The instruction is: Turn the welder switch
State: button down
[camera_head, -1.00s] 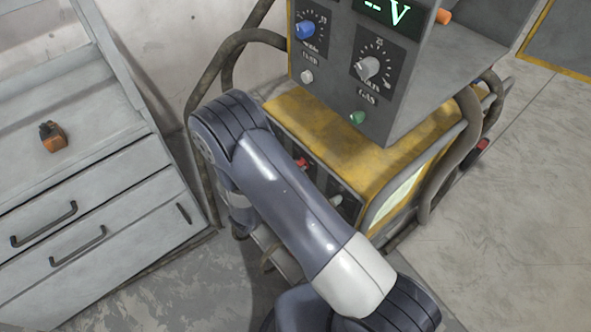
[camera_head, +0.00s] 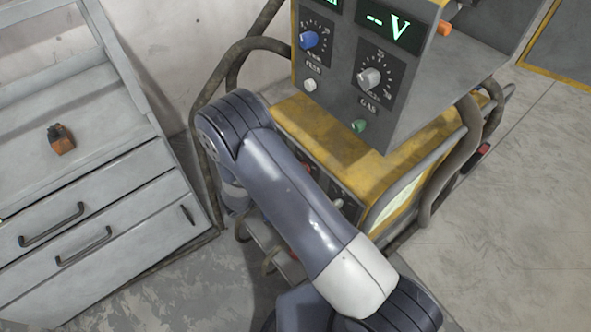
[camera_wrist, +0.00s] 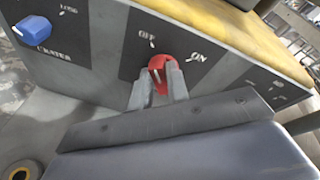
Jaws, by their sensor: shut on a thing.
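The welder (camera_head: 385,160) is a grey and yellow machine in the middle of the head view. In the wrist view its red switch (camera_wrist: 161,66) sits on a dark panel, below and between the labels OFF and ON. A pale mark shows on the knob, but I cannot tell its exact setting. My gripper (camera_wrist: 157,84) has one finger on each side of the red switch and is shut on it. In the head view my arm covers the gripper and most of the front panel.
A blue knob (camera_wrist: 34,30) marked CRATER is to the left. A grey drawer cabinet (camera_head: 125,190) stands left. Bare floor lies at right.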

jog(key=shift+n, duration=0.5)
dwell(0.3)
jog(key=c, duration=1.4)
grip_release()
jog(key=shift+w, duration=0.1)
jog(key=shift+o, duration=0.2)
jog(key=shift+a, duration=0.15)
jog(key=v, duration=1)
jog(key=shift+a, duration=0.35)
